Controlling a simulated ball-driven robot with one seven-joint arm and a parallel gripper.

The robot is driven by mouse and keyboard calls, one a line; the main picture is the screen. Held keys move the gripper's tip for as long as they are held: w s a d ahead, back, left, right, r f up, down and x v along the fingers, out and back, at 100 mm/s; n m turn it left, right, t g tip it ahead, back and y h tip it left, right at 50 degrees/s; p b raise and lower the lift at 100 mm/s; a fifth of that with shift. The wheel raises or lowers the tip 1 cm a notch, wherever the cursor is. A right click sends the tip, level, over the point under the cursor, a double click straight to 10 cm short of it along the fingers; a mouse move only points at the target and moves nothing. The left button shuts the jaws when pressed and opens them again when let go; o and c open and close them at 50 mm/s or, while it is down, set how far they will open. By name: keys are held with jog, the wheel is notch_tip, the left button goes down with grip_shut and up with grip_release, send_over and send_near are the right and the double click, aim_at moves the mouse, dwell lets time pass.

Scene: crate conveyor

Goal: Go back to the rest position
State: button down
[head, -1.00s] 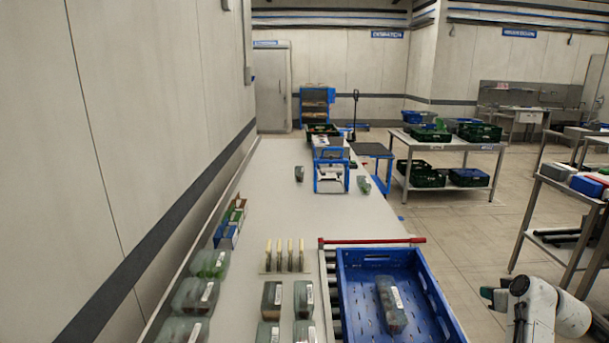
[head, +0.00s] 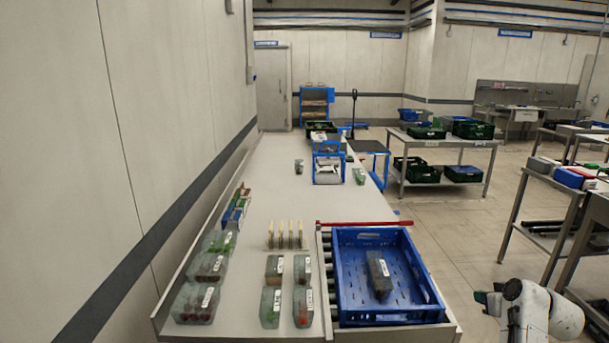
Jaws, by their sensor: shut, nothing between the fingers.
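My white arm shows at the lower right of the head view, right of the conveyor and over the floor. My gripper (head: 486,299) is the small dark end at its left side, shut and with nothing seen in it. It is apart from the blue crate (head: 390,318), which lies to its left on the rollers. One clear, labelled pack (head: 379,276) lies in the crate. The rest of my arm runs out of the bottom edge.
Several clear packs (head: 274,307) stand on the long table (head: 245,317) left of the crate. A red bar (head: 365,223) lies behind the crate. A metal rack (head: 517,215) with boxes stands at the right. Open floor (head: 460,225) lies between.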

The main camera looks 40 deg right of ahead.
jog(key=a+f+n+g+y+b, duration=0.15)
jog(key=a+f, duration=0.45)
jog(key=a, duration=0.7)
jog(key=a+f+n+g+y+b, duration=0.1)
jog(key=a+f+n+g+y, duration=0.15)
jog(key=a+f, duration=0.7)
jog(key=s+a+n+g+b, duration=0.1)
jog(key=s+a+g, duration=0.1)
jog(key=s+a, duration=0.5)
jog(key=s+a+f+n+g+y+b, duration=0.1)
jog(key=s+a, duration=0.6)
jog(key=a, duration=0.8)
jog(key=shift+s+a+g+y, duration=0.3)
jog(key=shift+s+a+g, duration=0.1)
jog(key=shift+g, duration=0.3)
jog(key=shift+f, duration=0.1)
